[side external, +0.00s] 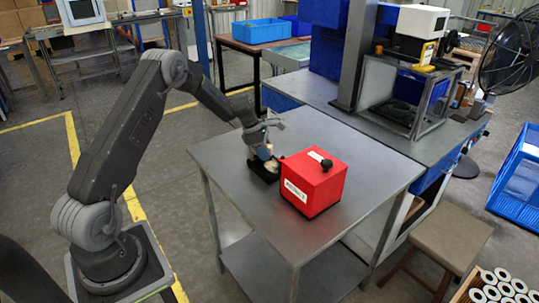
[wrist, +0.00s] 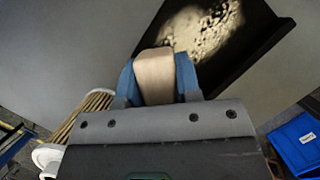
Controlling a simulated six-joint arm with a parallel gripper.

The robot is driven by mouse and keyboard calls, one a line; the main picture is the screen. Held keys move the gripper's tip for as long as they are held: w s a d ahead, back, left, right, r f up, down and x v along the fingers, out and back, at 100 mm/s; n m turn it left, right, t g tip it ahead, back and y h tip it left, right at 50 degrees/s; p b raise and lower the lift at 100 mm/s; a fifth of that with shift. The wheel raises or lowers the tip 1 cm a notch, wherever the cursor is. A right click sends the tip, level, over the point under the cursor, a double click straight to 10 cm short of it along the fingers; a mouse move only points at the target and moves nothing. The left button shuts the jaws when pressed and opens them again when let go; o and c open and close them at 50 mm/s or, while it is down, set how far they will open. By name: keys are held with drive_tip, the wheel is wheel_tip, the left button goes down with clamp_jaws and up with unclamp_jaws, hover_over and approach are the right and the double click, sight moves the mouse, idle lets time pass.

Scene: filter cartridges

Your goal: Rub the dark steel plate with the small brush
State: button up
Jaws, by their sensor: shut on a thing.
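The dark steel plate (side external: 257,177) lies on the grey metal table (side external: 225,160), left of the red box. It also shows at the upper right of the wrist view (wrist: 258,57), with a pale, speckled patch on its surface. My gripper (side external: 263,151) is over the plate, its blue fingers shut on the small brush. The brush's pale wooden body (wrist: 154,76) shows between the fingers in the wrist view, overlapping the plate's left edge. The bristles are hidden, so I cannot tell whether they touch the plate.
A red box (side external: 315,182) with a black knob stands close to the right of the plate. The table's front left is clear. A bench with a metal-framed box (side external: 408,95) adjoins the table behind right. A stool (side external: 450,238) stands at right.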

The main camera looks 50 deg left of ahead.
sight(278, 173)
drive_tip(key=shift+a, duration=0.5)
drive_tip(key=shift+d, duration=5)
drive_tip(key=shift+s+a, duration=0.15)
drive_tip(key=shift+s, duration=0.6)
drive_tip(key=shift+w+a, duration=0.1)
drive_tip(key=shift+a, duration=4.65)
drive_tip(key=shift+d, duration=4.7)
drive_tip(key=shift+d+r, duration=0.15)
wheel_tip(278, 173, up, 8)
